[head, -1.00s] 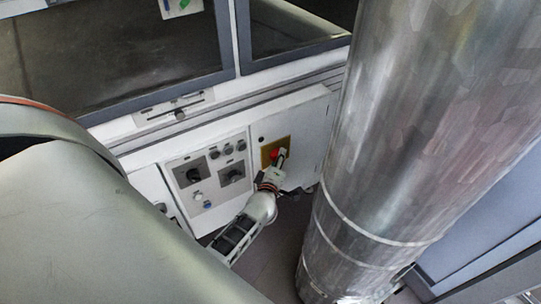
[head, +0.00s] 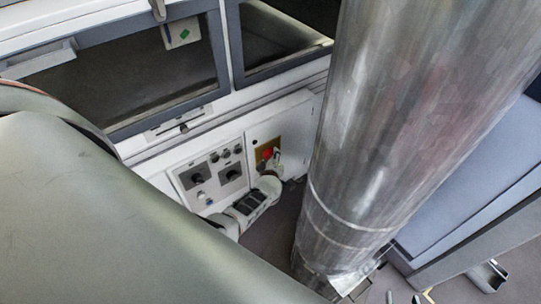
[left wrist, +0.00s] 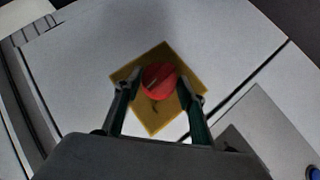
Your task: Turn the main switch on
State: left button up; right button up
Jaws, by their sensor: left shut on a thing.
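The main switch is a red round knob (left wrist: 160,80) on a square yellow plate (left wrist: 153,119). It also shows small in the head view (head: 267,153), on the white cabinet door right of the control panel. My left gripper (left wrist: 159,86) has one finger on each side of the knob and is shut on it. In the head view, my left gripper (head: 275,158) reaches the plate from below and partly covers it. A slanted groove shows on the knob's face; its on or off marking is too small to read. My right gripper is not in view.
A panel with black rotary switches and buttons (head: 213,178) is left of the yellow plate. Dark windows (head: 125,75) run above the cabinet. A large metal pipe (head: 400,130) stands close on the right. My own arm link fills the lower left.

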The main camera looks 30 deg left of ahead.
dwell(0.3)
pick_arm(q)
jog(key=o, duration=1.1)
